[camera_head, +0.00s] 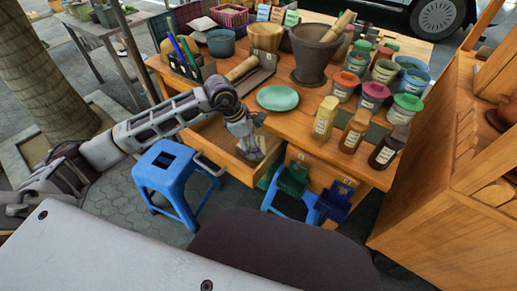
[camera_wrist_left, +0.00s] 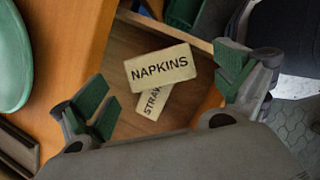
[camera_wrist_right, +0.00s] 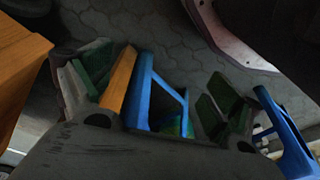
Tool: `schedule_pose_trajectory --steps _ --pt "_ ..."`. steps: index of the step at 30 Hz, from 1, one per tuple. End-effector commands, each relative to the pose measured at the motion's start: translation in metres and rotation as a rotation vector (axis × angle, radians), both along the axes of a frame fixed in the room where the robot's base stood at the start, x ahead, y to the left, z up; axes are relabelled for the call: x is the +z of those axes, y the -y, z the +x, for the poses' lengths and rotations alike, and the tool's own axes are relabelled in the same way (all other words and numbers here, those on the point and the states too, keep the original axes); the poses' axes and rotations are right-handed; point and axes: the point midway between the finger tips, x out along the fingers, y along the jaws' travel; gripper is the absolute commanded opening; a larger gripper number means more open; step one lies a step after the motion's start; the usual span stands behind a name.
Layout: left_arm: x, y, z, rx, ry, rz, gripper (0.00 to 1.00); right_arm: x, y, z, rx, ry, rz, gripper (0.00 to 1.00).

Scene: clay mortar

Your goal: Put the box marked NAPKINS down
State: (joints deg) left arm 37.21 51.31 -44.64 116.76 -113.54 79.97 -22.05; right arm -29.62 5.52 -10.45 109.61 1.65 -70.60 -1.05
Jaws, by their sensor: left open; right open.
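The pale box marked NAPKINS (camera_wrist_left: 160,67) shows in the left wrist view, over the wooden drawer (camera_wrist_left: 198,106). It overlaps a second pale box, partly hidden, whose label begins STRA (camera_wrist_left: 152,101). I cannot tell whether the two touch. My left gripper (camera_wrist_left: 166,88) is open, its green-padded fingers on either side of the NAPKINS box with gaps at both sides. In the head view my left gripper (camera_head: 246,150) points down into the open drawer and hides the boxes. My right gripper (camera_wrist_right: 160,90) is open and empty in the right wrist view, away from the drawer.
The table (camera_head: 300,120) above the drawer holds a green plate (camera_head: 278,98), a large brown mortar (camera_head: 314,55) and several jars. A blue stool (camera_head: 178,178) stands left of the drawer. Green (camera_head: 293,178) and blue (camera_head: 333,203) holders are at the table's front. A wooden cabinet (camera_head: 430,200) stands right.

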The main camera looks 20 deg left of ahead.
Motion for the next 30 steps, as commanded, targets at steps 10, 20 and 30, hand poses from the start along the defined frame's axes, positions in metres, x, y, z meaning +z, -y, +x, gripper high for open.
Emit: schedule_pose_trajectory --steps 10,20,30 --pt "-0.017 0.006 0.005 0.0 0.001 -0.001 0.98 0.011 -0.003 -0.003 0.001 -0.007 0.005 0.92" --pt "-0.016 0.006 0.004 0.0 0.001 -0.001 0.98 0.009 -0.003 -0.007 0.002 -0.013 0.005 0.92" --pt "-0.016 0.006 0.004 0.0 0.001 -0.001 0.58 0.008 -0.003 -0.007 0.002 -0.013 0.005 0.92"
